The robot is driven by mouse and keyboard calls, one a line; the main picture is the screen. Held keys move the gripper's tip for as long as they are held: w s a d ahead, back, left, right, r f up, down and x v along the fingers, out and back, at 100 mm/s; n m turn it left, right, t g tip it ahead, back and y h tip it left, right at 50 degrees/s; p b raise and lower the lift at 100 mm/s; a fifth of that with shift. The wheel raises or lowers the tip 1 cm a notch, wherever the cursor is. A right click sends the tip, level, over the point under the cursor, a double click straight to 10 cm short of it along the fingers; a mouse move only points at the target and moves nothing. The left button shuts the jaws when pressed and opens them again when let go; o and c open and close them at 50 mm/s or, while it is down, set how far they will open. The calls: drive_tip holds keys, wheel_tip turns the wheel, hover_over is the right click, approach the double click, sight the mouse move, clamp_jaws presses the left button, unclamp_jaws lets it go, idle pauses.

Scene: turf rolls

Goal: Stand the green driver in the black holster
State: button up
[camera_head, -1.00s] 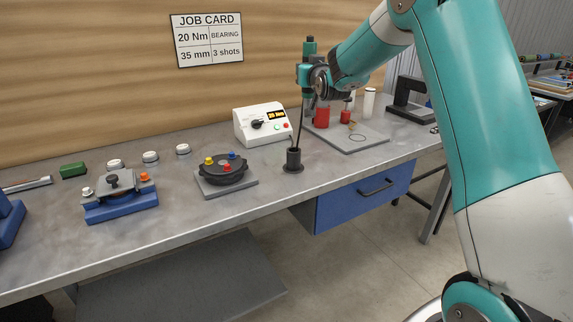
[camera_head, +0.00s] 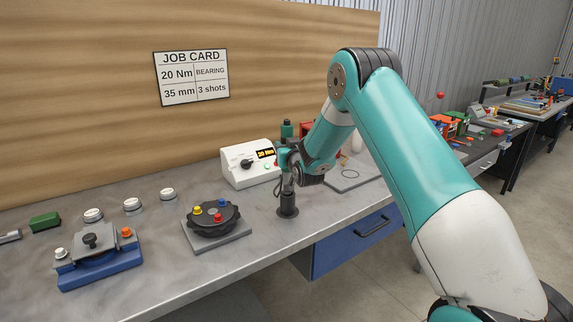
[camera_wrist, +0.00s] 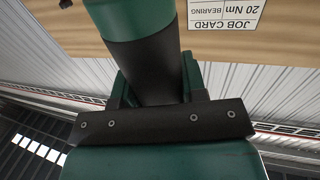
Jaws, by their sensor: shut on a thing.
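The green driver (camera_head: 287,130) is upright in my gripper (camera_head: 287,158), its green top showing above the jaws. The black holster (camera_head: 288,205) stands upright near the bench's front edge, directly below the gripper. The driver's lower end reaches down to the holster mouth and appears to be inside it; how deep is hidden. In the wrist view the driver's green and black handle (camera_wrist: 140,40) fills the space between the jaws, and the holster is out of sight.
A white control box (camera_head: 245,165) with a lit display stands behind and left of the holster. A black round fixture with coloured knobs (camera_head: 213,218) is to the left. A grey plate (camera_head: 345,180) lies to the right, partly behind my arm. A blue drawer (camera_head: 350,240) hangs below the bench.

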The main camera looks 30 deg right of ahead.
drive_tip(key=shift+d+f+p, duration=0.1)
drive_tip(key=shift+f+p, duration=0.65)
drive_tip(key=shift+f, duration=2.65)
drive_tip(key=shift+f, duration=0.15)
drive_tip(key=o, duration=1.2)
